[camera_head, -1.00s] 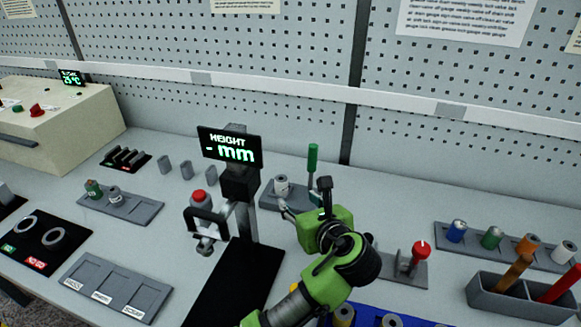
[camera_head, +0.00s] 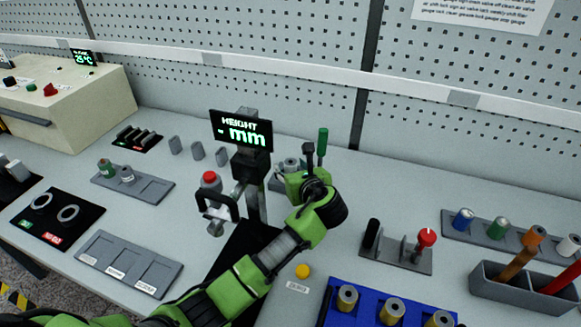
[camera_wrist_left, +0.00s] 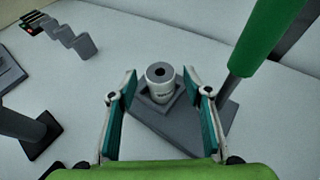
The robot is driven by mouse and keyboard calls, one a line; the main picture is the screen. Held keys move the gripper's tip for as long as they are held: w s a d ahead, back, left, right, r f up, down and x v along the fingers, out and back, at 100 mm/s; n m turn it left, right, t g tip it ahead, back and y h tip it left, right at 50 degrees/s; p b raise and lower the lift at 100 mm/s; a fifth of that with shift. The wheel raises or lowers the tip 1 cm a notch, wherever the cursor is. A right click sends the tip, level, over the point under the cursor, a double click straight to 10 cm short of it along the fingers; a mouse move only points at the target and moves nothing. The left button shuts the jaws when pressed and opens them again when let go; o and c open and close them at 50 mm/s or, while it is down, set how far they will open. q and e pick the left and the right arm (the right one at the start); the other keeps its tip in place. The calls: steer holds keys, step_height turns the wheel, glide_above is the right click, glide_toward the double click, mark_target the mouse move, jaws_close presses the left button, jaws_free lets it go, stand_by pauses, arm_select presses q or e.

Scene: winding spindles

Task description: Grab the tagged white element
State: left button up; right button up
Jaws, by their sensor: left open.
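The white element (camera_wrist_left: 161,88) is a short upright cylinder with a dark hole in its top and dark marking on its side. It stands in a square grey holder (camera_wrist_left: 185,122). My left gripper (camera_wrist_left: 163,76) is open, with one finger on each side of the element; a gap shows on both sides, widest on the right. My right gripper is in neither view.
A green-handled upright tool (camera_head: 322,146) stands close to the right of the left gripper. The height display (camera_head: 241,130) and its post stand just left. A rack of coloured cylinders (camera_head: 478,232) and a blue tray (camera_head: 335,318) lie to the right.

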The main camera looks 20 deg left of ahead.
arm_select(q)
steer(key=shift+x, duration=0.85)
steer(key=shift+d, duration=0.1)
steer(key=c, duration=1.2)
